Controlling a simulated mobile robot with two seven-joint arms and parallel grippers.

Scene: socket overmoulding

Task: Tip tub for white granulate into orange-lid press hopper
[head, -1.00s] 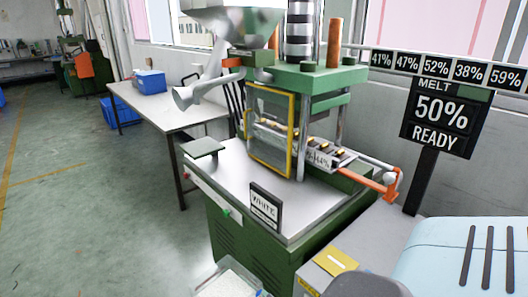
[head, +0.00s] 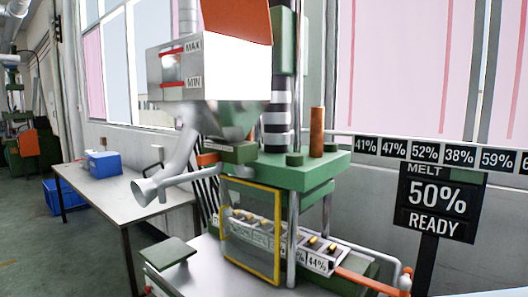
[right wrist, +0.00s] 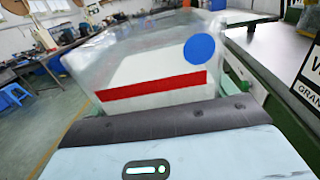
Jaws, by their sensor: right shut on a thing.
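The press hopper (head: 180,92) is in the upper middle of the head view. It has a level window (head: 172,68) marked MAX and MIN. Its orange lid (head: 238,18) stands raised at the top, cut off by the picture edge. The clear tub (right wrist: 125,55) fills the upper middle of the right wrist view, with white contents, a red stripe and a blue dot. My right gripper (right wrist: 160,120) is shut on the tub's near side; its fingertips are not clearly seen. The tub and both grippers are outside the head view.
The green press (head: 300,170) with a yellow-framed guard (head: 250,232) stands below the hopper. A grey funnel-ended pipe (head: 150,188) juts out to the left. A black display (head: 435,205) reads MELT 50% READY. A table (head: 125,185) with a blue bin (head: 103,163) stands at left.

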